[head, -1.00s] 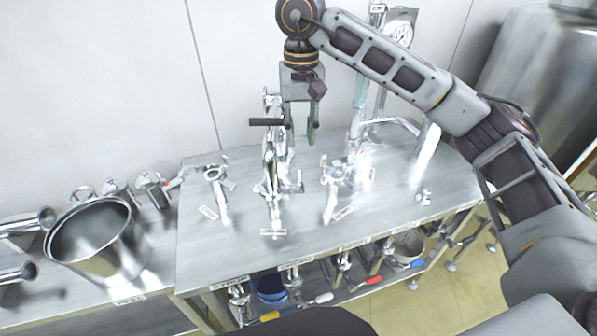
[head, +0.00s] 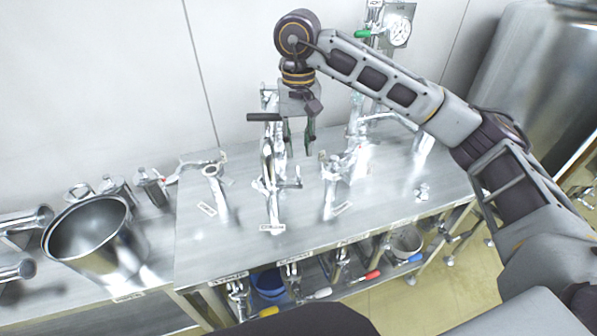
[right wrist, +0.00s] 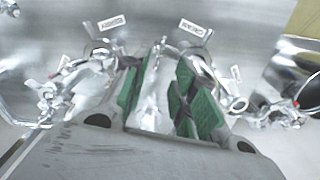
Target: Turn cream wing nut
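The cream station appears to be the middle steel fitting (head: 268,185) on the bench, a tall bright fitting with a black handle (head: 264,117). In the right wrist view, the cream label (right wrist: 190,27) lies at the top, beyond the fingers. My right gripper (head: 299,145) hangs fingers down beside the fitting's upper right side. In the right wrist view my right gripper (right wrist: 160,95) has its green pads apart, with shiny metal between them. I cannot clearly make out the wing nut or whether a pad touches it. My left gripper is not in view.
A left fitting (head: 215,185) and a right fitting (head: 335,180) stand close by, with a pipe stand (head: 362,100) behind. A steel bucket (head: 90,240) is at the left. The bench (head: 235,255) is bare at the front.

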